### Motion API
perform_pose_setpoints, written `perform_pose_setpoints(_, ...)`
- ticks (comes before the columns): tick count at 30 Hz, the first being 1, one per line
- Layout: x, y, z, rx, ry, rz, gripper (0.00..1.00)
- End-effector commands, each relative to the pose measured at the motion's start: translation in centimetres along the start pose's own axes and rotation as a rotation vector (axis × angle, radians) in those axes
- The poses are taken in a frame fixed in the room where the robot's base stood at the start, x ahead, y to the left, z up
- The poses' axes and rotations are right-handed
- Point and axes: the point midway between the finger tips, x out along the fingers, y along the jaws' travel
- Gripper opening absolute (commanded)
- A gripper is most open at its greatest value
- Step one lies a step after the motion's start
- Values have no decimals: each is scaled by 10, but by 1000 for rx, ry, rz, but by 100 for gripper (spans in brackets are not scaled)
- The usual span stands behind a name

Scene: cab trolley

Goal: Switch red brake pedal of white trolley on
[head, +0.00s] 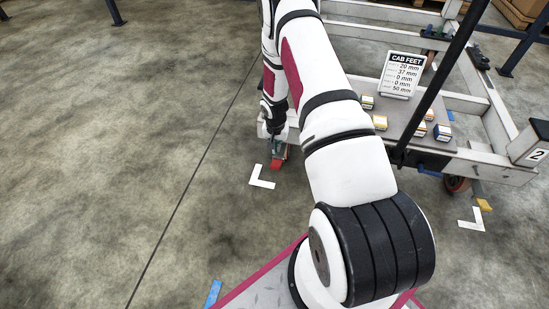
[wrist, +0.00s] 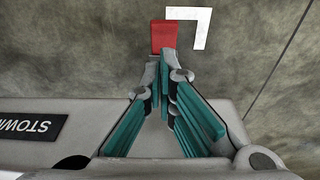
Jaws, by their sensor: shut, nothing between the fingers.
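The white trolley (head: 487,108) stands at the right of the head view, largely behind my arm. Its red brake pedal (head: 275,166) shows low near the floor, just below my gripper (head: 281,151). In the wrist view the red pedal (wrist: 164,36) is a flat red block just beyond the fingertips. My gripper (wrist: 161,62) is shut and empty, with its tips close to the pedal's near edge. I cannot tell whether they touch it. The pedal's mount and its wheel are hidden by the gripper.
A white beam with a black label (wrist: 33,127) lies beside the fingers in the wrist view. White corner marks (head: 262,178) are on the floor. A sign (head: 402,73) and small blocks stand on the trolley deck. A yellow pedal (head: 484,205) is at right. The left floor is clear.

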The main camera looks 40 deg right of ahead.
Motion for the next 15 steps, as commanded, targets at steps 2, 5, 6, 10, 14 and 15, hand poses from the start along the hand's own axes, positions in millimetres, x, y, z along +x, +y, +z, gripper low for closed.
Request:
perform_pose_setpoints(2, 0, 0, 0, 0, 0, 0, 0)
perform_pose_setpoints(5, 0, 0, 0, -1, 0, 0, 0)
perform_pose_setpoints(6, 0, 0, 0, -1, 0, 0, 0)
perform_pose_setpoints(10, 9, 0, 1, -2, -1, 1, 0)
perform_pose_setpoints(14, 29, 0, 1, -2, -2, 1, 0)
perform_pose_setpoints(15, 36, 0, 1, -1, -2, 1, 0)
